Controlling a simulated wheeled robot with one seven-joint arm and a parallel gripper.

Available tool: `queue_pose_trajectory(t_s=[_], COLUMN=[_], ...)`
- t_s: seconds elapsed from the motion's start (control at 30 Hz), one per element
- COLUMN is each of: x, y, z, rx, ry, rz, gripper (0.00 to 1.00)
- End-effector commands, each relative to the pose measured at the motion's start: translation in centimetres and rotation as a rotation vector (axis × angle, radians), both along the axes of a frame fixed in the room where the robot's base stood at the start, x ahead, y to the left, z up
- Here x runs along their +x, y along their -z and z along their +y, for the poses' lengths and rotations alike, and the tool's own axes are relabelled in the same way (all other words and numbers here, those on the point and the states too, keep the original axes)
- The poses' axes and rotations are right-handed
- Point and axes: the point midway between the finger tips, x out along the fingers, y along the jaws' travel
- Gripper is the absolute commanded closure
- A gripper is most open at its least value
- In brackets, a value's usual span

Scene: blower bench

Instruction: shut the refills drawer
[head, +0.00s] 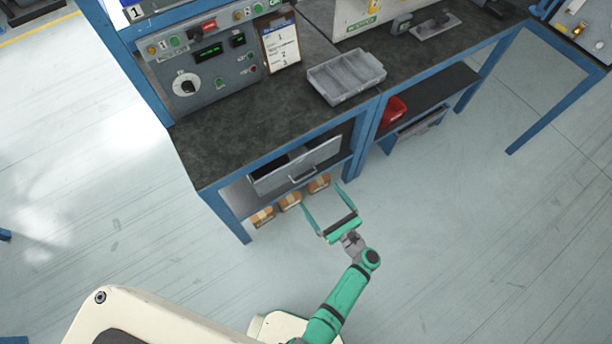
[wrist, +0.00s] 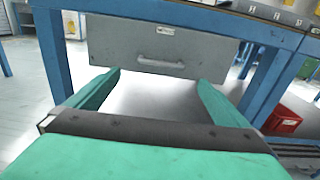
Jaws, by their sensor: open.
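The refills drawer (head: 297,167) is a grey drawer under the dark bench top, pulled partly out, with a dark gap showing behind its front. In the wrist view its grey front (wrist: 120,42) faces me, with a pale bar handle (wrist: 161,64) and a small label too small to read. My gripper (head: 324,195) is open and empty, with its two green fingers pointing at the drawer front. In the wrist view the fingertips (wrist: 157,78) sit below and on either side of the handle. They appear apart from the drawer.
Several cardboard boxes (head: 290,201) sit under the drawer. Blue bench legs (head: 358,150) stand close on both sides. A red bin (head: 393,111) is on the shelf to the right. A grey compartment tray (head: 346,76) stands on the bench top. The floor in front is clear.

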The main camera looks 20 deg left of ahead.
Motion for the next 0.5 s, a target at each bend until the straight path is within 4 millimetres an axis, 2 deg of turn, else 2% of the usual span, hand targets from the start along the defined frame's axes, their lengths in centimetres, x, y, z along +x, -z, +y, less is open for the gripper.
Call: queue_pose_trajectory(t_s=[0.17,0.5], x=[1.1,4.7], y=[-0.3,-0.3], z=[1.0,5.6], rx=[0.018,0.016], ry=[-0.004,-0.004], rz=[0.001,-0.001], gripper=[0.00,0.00])
